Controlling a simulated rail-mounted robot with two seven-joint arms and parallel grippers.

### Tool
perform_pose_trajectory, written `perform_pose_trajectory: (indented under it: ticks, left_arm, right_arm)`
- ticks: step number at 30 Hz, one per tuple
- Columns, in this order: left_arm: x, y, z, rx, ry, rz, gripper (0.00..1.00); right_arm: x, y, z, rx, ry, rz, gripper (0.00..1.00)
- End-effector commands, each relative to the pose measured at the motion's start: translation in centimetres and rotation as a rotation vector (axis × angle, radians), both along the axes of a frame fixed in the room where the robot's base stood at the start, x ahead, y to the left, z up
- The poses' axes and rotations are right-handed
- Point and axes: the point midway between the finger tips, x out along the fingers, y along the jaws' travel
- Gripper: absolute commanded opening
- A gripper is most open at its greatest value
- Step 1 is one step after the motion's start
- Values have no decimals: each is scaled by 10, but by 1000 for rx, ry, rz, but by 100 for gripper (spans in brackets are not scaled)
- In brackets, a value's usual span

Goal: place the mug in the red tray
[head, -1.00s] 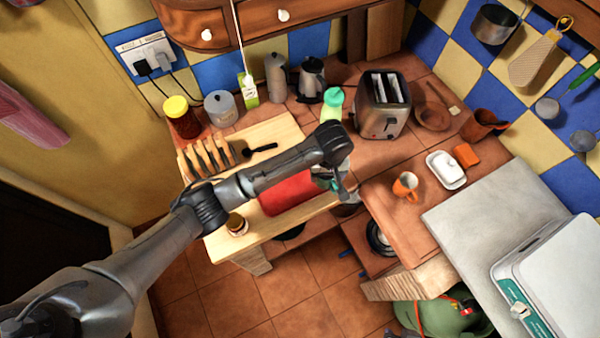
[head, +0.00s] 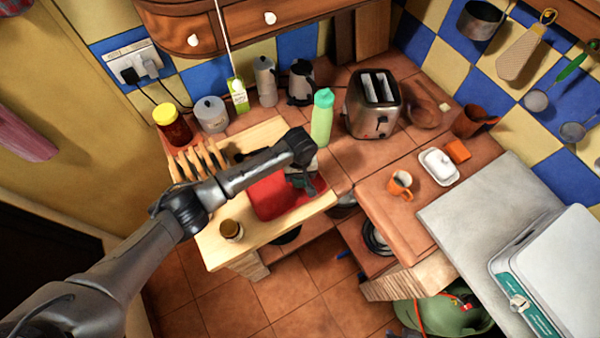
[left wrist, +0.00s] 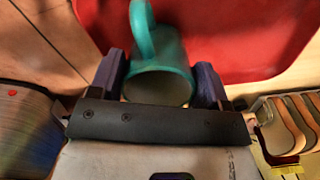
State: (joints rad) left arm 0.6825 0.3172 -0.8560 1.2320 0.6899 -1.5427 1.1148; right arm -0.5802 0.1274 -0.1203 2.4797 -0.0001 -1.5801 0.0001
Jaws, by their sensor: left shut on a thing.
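A teal mug (left wrist: 158,82) is held between the two purple-grey fingers of my left gripper (left wrist: 160,88). In the left wrist view its open mouth faces the camera and its handle points away. In the head view my left gripper (head: 303,181) is over the right part of the red tray (head: 268,197), and the wrist largely hides the mug. The red tray lies on the pale wooden board and also shows in the left wrist view (left wrist: 245,40). I cannot tell whether the mug touches the tray. My right gripper is in neither view.
A jar (head: 231,230) stands at the board's front edge. A toast rack (head: 196,160) is behind-left of the tray. A green bottle (head: 322,118) and a toaster (head: 375,104) stand behind. An orange mug (head: 400,184) and a butter dish (head: 439,166) are on the right counter.

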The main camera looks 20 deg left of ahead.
Motion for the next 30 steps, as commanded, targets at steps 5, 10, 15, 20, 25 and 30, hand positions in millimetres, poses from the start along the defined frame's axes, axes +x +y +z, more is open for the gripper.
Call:
perform_pose_trajectory:
  ticks: [5, 10, 15, 20, 25, 30]
  left_arm:
    - [0, -1, 0, 0, -1, -1, 42]
    - [0, -1, -1, -2, -1, -1, 42]
    - [0, -1, -3, -2, -1, -1, 79]
    - [0, -1, -3, -1, 0, -1, 94]
    - [0, -1, -3, -1, 0, -1, 96]
    - [0, 0, 1, 0, -1, -1, 96]
  right_arm:
    - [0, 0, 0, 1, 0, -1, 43]
    - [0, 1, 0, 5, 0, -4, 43]
    - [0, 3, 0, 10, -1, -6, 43]
    - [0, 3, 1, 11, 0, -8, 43]
    - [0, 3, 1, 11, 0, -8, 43]
    - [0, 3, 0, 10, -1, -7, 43]
